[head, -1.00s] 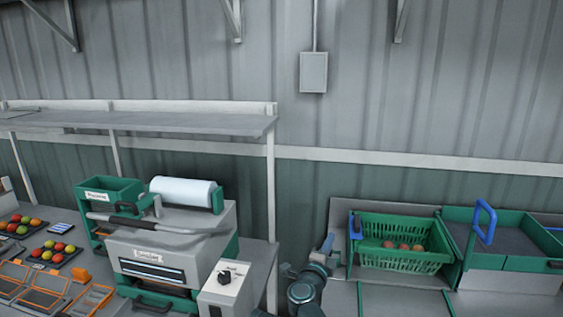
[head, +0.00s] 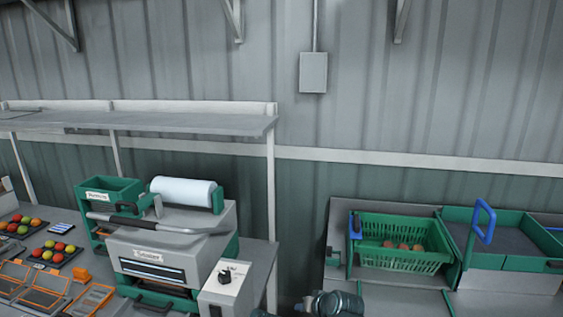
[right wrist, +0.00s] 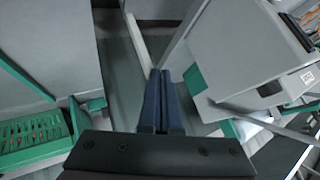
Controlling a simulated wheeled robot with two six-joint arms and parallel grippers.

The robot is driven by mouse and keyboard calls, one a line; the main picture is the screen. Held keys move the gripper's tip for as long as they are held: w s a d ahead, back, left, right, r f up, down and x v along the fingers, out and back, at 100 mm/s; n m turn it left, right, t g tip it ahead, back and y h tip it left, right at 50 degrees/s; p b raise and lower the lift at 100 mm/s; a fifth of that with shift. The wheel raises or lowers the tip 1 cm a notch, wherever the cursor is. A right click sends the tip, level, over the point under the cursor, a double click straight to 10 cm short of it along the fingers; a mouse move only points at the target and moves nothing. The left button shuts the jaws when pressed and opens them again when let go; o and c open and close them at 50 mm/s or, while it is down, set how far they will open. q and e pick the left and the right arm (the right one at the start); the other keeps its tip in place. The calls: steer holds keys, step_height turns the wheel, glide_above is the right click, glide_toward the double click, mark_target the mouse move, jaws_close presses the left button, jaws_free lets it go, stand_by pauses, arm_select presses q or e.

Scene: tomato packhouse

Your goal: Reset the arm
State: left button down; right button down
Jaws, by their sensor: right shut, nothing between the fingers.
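My right arm (head: 340,304) shows at the bottom edge of the head view, in front of the gap between the sealing machine and the right-hand bench. Its gripper is small and partly cut off there. In the right wrist view my right gripper (right wrist: 163,74) has its two dark blue fingers side by side, shut with nothing between them. It is clear of the things around it. My left gripper is in neither view.
The grey sealing machine (head: 170,247) with a film roll stands on the left bench. A green basket (head: 400,262) holding a few tomatoes sits on the right bench (head: 400,299), beside a green-edged tray with a blue handle (head: 484,222). A gap separates the benches.

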steer(key=s+d+f+g+h, duration=0.2)
steer(key=s+d+f+g, duration=0.15)
steer(key=s+d, duration=0.3)
steer(key=s+d+f+g+h, duration=0.25)
steer(key=s+d+g, duration=0.2)
steer(key=s, duration=0.25)
steer(key=s+a+f+n+b, duration=0.2)
steer(key=a+f+b, duration=0.2)
steer(key=f+b, duration=0.35)
steer(key=s+a+f+n+h+b, duration=0.1)
steer(key=s+a+f+b, duration=0.15)
steer(key=f+b, duration=0.5)
steer(key=s+a+f+n+b, duration=0.1)
steer(key=a+f+n+b, duration=0.1)
steer(key=a+f+b, duration=0.4)
step_height(320, 180, up, 17)
steer(key=d+p, duration=0.1)
steer(key=p, duration=1.6)
steer(key=shift+d+p, duration=0.3)
steer(key=shift+r, duration=0.1)
